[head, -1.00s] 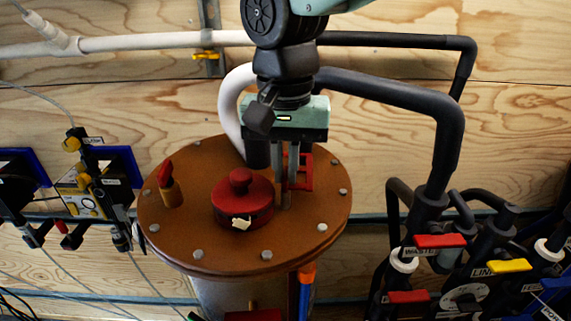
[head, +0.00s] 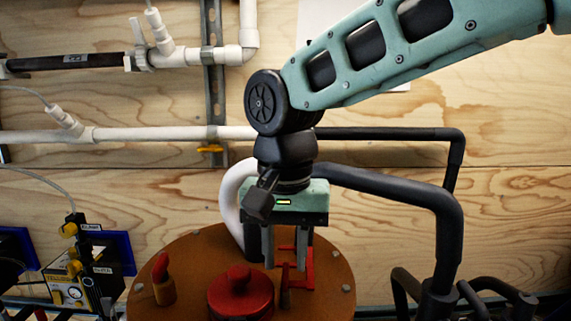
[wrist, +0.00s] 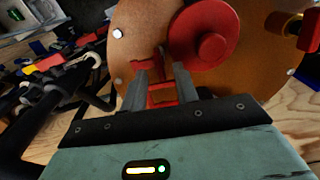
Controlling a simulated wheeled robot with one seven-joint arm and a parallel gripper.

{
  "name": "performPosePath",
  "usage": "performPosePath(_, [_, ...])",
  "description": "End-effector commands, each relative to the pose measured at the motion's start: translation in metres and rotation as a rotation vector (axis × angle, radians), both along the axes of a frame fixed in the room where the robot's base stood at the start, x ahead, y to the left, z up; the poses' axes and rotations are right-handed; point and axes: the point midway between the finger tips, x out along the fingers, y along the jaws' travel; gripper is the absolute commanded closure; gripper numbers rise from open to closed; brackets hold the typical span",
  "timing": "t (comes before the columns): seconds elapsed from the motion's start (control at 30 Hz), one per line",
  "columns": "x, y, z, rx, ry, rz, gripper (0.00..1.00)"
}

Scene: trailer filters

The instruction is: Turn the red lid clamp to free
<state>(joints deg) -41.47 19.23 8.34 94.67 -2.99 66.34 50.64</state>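A red frame-like part (head: 307,268), which looks like the lid clamp, stands on the right side of the round brown lid (head: 200,248). My gripper (head: 285,266) points down over that side of the lid, its two fingers apart. In the wrist view the red clamp (wrist: 161,96) shows between and behind the open fingers (wrist: 161,72). I cannot tell whether either finger touches it. A round red cap with a knob (head: 240,290) sits just left of the gripper, and it also shows in the wrist view (wrist: 203,40).
A small red-handled brass fitting (head: 162,280) stands at the lid's left. A black pipe (head: 400,190) bends down on the right, and a white pipe (head: 232,200) runs close behind the gripper. Yellow equipment (head: 70,280) is at the left. Bolts ring the lid's rim.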

Motion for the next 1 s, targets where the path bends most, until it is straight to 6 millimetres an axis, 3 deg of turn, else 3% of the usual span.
performPosePath(0.4, [0.001,0.0,0.096,0.005,-0.005,-0.001,0.7])
performPosePath(0.6, [0.001,0.0,0.135,0.004,-0.004,-0.001,0.7])
performPosePath(0.8, [0.0,0.0,0.152,0.002,-0.002,-0.002,0.7])
performPosePath(1.0, [0.0,0.0,0.155,0.001,-0.002,-0.001,0.7])
